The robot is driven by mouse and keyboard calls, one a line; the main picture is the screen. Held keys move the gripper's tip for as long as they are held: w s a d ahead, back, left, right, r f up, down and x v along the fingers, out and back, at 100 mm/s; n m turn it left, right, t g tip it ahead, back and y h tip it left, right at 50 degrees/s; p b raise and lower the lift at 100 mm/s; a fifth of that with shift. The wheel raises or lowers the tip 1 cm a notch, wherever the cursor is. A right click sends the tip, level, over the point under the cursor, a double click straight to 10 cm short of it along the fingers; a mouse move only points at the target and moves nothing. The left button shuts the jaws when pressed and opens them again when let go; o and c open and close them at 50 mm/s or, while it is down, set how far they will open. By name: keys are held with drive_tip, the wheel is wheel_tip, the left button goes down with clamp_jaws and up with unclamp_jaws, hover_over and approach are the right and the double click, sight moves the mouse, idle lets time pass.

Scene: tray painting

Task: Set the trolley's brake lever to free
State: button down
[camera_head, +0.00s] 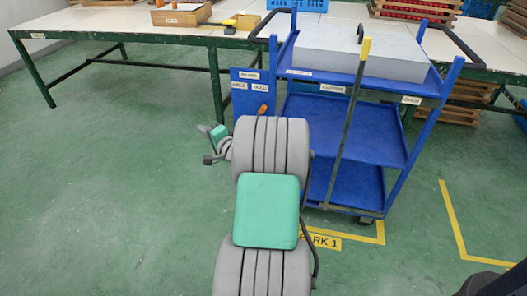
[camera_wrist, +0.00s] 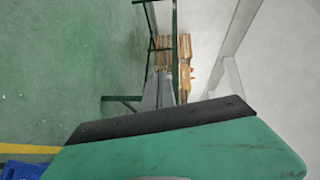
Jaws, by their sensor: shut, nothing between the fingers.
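The blue trolley (camera_head: 370,140) stands right of centre in the head view. A blue panel (camera_head: 243,97) with white labels is at its left side; the lettering is too small to read surely. An orange grip (camera_head: 262,110), apparently the brake lever's, shows low on the panel, below the right-hand label. My arm hides what lies beneath it. My gripper (camera_head: 208,131) is shut and empty, left of the panel and lower in the picture, apart from the grip. Its grey fingers (camera_wrist: 158,92) show beyond a green body in the wrist view, where no lever is seen.
A grey slab (camera_head: 360,50) lies on the trolley's top. A green-framed table (camera_head: 130,25) stands behind. Yellow floor lines and a parking label (camera_head: 322,241) lie beneath. The floor at the left is clear.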

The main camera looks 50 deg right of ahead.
drive_tip(key=s+d+f+m+g+h+b, duration=0.1)
drive_tip(key=s+d+f+m+h+b, duration=0.1)
drive_tip(key=s+d+f+m+h, duration=0.3)
drive_tip(key=s+d+f+m+h+b, duration=0.3)
drive_tip(key=s+d+f+m+h, duration=0.2)
drive_tip(key=s+d+m, duration=0.3)
drive_tip(key=s+d+h, duration=0.1)
drive_tip(key=s+d, duration=0.3)
drive_tip(key=d, duration=0.1)
drive_tip(key=shift+d+f+m+g, duration=0.25)
drive_tip(key=shift+f+m+g, duration=0.05)
drive_tip(key=shift+m+g, duration=0.1)
